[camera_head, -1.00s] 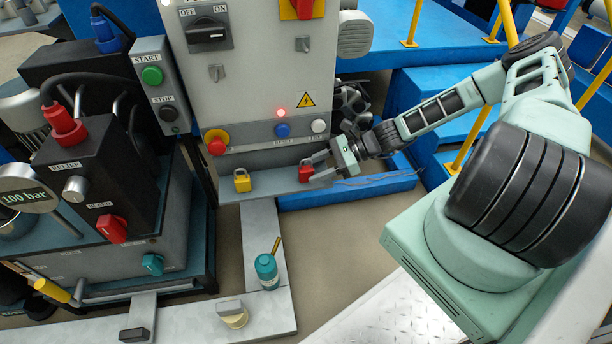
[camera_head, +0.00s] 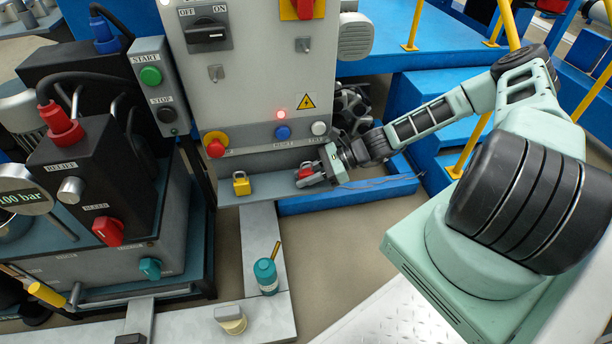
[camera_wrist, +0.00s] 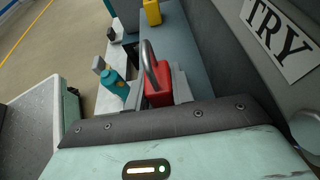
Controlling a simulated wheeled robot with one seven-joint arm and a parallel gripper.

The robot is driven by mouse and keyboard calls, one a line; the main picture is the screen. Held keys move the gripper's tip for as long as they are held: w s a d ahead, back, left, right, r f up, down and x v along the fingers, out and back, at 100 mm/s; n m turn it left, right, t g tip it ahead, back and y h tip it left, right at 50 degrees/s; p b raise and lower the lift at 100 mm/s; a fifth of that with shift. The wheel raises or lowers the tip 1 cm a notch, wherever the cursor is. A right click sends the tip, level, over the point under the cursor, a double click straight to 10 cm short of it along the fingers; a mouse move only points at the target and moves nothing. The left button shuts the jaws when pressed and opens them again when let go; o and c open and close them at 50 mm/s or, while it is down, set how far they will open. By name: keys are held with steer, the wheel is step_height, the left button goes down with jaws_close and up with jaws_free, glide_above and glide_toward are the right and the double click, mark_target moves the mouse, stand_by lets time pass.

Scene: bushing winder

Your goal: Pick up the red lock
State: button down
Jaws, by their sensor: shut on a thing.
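The red lock (camera_wrist: 158,88) is a small red padlock with a grey metal shackle. In the wrist view it sits between the grey fingers of my gripper (camera_wrist: 160,90), which are shut on it. In the head view the red lock (camera_head: 304,173) is partly hidden by my gripper (camera_head: 308,177), at the right end of the grey shelf (camera_head: 268,186) under the control panel. I cannot tell whether the lock still touches the shelf.
A yellow padlock (camera_head: 241,184) stands on the same shelf to the left. The panel (camera_head: 262,80) with its knobs and buttons rises right behind. A teal bottle (camera_head: 265,274) stands on the lower grey surface. A blue frame (camera_head: 350,194) lies below my gripper.

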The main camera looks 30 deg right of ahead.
steer(key=shift+s+a+r+p, duration=0.1)
steer(key=shift+s+r+p, duration=0.2)
steer(key=shift+r+p, duration=0.15)
steer(key=s+a+r+p, duration=0.5)
steer(key=s+r+p, duration=0.1)
steer(key=s, duration=0.6)
steer(key=shift+s+r, duration=0.15)
steer(key=shift+r, duration=0.45)
steer(key=shift+a, duration=0.1)
